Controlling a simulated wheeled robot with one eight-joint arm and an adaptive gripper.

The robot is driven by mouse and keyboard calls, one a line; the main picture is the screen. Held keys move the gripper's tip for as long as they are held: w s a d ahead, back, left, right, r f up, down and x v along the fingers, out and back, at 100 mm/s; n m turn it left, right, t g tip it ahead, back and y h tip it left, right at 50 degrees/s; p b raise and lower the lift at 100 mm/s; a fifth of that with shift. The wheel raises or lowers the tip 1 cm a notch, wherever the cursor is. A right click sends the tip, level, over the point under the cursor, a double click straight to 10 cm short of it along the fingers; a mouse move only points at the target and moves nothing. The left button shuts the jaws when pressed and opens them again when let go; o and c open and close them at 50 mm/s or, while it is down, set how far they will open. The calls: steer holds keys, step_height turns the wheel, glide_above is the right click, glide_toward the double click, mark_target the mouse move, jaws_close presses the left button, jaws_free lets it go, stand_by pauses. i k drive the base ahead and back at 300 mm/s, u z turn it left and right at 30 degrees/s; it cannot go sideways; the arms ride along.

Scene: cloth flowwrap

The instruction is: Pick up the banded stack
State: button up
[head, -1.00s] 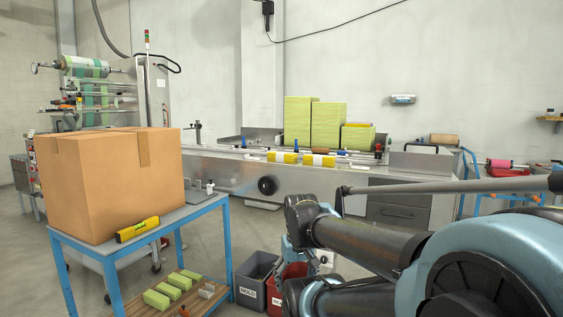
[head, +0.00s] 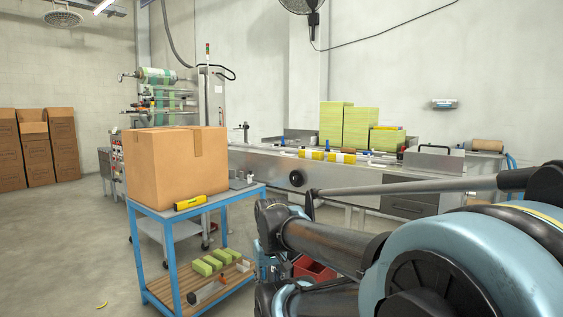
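Two small yellow stacks lie on the long steel machine (head: 245,160) at the back. The left yellow stack (head: 304,154) and the right yellow stack (head: 348,158) show lighter parts that look like bands, but they are too small to be sure. Several green blocks (head: 212,263) lie on the lower wooden shelf of the blue cart; no bands can be made out on them. My arm is folded across the lower right, well short of the machine. I cannot make out my gripper in this view.
The blue cart (head: 166,238) stands in front of the machine with a large cardboard box (head: 170,165) and a yellow level (head: 189,202) on top. A red bin (head: 314,268) is partly behind my arm. Brown cartons (head: 62,142) stand far left. The left floor is mostly clear.

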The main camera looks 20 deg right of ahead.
mark_target(306, 154)
steer(key=u, duration=0.2)
steer(key=k, duration=0.55)
steer(key=z, duration=0.25)
steer(key=i, duration=0.95)
steer(key=z, duration=0.95)
steer(key=i, duration=1.3)
steer(key=z, duration=0.15)
